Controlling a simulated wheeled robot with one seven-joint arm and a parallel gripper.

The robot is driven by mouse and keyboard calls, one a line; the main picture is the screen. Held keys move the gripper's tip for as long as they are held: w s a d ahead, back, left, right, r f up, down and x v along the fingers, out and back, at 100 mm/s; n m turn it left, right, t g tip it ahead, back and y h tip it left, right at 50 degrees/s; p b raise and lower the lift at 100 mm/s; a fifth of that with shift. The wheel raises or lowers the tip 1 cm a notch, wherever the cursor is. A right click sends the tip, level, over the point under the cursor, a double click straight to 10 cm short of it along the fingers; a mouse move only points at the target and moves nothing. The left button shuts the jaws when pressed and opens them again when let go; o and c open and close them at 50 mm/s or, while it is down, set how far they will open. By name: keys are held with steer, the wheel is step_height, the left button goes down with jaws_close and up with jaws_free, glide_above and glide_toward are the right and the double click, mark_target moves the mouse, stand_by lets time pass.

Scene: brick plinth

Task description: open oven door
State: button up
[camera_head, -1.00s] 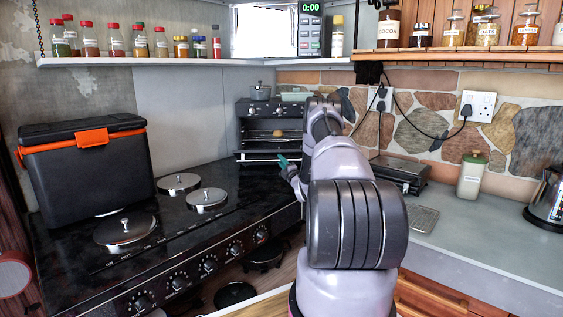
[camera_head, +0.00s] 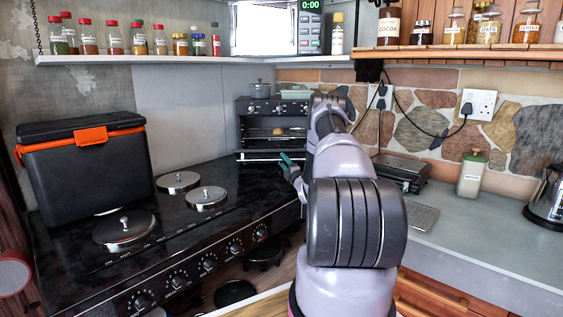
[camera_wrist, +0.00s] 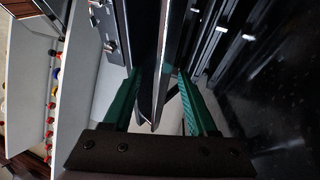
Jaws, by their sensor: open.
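The oven (camera_head: 245,133) is a small black countertop unit at the back corner, with knobs along its top and a brown item inside. A pale strip (camera_head: 262,156), seemingly the door's front edge or handle, runs across its lower front. My gripper (camera_head: 287,162) is at the oven's lower right front, mostly hidden by my arm; a green finger shows. In the wrist view my gripper (camera_wrist: 159,85) has its green fingers apart, with a dark shiny panel edge (camera_wrist: 152,110) between them. I cannot tell whether they touch it, or how far the door is open.
A black stovetop (camera_head: 150,235) with several round lidded burners lies left of my arm. A black cooler box (camera_head: 85,170) with an orange latch stands on it. A grey counter (camera_head: 470,235) to the right holds a dark flat appliance (camera_head: 402,172) and a jar (camera_head: 471,175).

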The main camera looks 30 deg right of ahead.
steer(key=v, duration=0.8)
steer(key=shift+a+f, duration=0.1)
